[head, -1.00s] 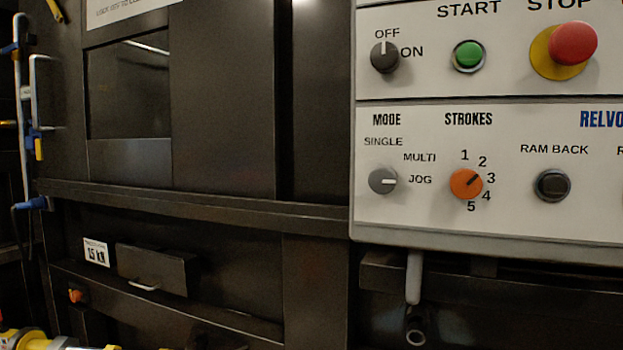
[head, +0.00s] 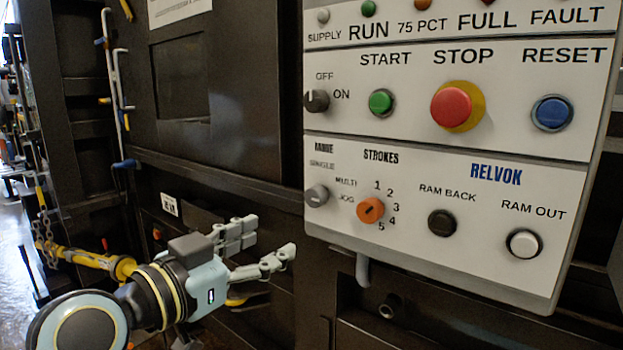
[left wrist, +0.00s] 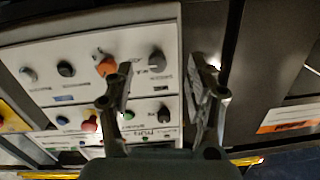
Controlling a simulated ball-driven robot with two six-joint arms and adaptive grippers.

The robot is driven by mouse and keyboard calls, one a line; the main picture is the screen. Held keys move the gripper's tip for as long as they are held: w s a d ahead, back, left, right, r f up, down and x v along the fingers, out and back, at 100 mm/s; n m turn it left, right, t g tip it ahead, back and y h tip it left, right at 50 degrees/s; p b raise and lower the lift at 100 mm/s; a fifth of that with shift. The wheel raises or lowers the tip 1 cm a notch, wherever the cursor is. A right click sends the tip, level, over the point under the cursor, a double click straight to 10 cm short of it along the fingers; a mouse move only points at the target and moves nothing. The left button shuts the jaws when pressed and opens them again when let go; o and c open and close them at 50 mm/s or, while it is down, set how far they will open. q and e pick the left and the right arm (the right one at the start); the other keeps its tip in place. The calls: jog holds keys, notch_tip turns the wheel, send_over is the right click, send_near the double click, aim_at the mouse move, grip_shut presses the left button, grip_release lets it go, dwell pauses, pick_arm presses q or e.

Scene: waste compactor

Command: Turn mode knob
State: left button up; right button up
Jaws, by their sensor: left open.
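The mode knob (head: 317,195) is a round grey knob at the left of the panel's lower section, beside the labels SINGLE, MULTI and JOG. Its pointer is too blurred to read for certain. My left gripper (head: 272,236) is open and empty, in front of the dark machine, below and left of the knob and apart from it. In the left wrist view the panel appears upside down. There the mode knob (left wrist: 157,61) shows beyond and between the spread fingers of the left gripper (left wrist: 163,72). My right gripper is not seen.
The orange strokes knob (head: 370,210) is just right of the mode knob. The off/on knob (head: 316,101), green start button (head: 381,102) and red stop button (head: 452,106) are above. A grey pipe (head: 362,271) hangs under the panel. Space before the panel looks clear.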

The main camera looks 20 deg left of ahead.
aim_at(312, 199)
pick_arm(q)
jog(key=shift+t+h, duration=0.3)
jog(key=w+d+r, duration=0.1)
jog(key=w, duration=0.2)
jog(key=w+d+r+p, duration=0.1)
jog(key=w, duration=0.2)
jog(key=w+d+r+p, duration=0.1)
jog(key=w+d, duration=0.1)
jog(key=w, duration=0.1)
jog(key=shift+w+r, duration=0.25)
jog(key=shift+w, duration=0.05)
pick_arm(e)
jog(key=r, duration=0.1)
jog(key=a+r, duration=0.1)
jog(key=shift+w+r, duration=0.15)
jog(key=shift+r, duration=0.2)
pick_arm(q)
grip_shut()
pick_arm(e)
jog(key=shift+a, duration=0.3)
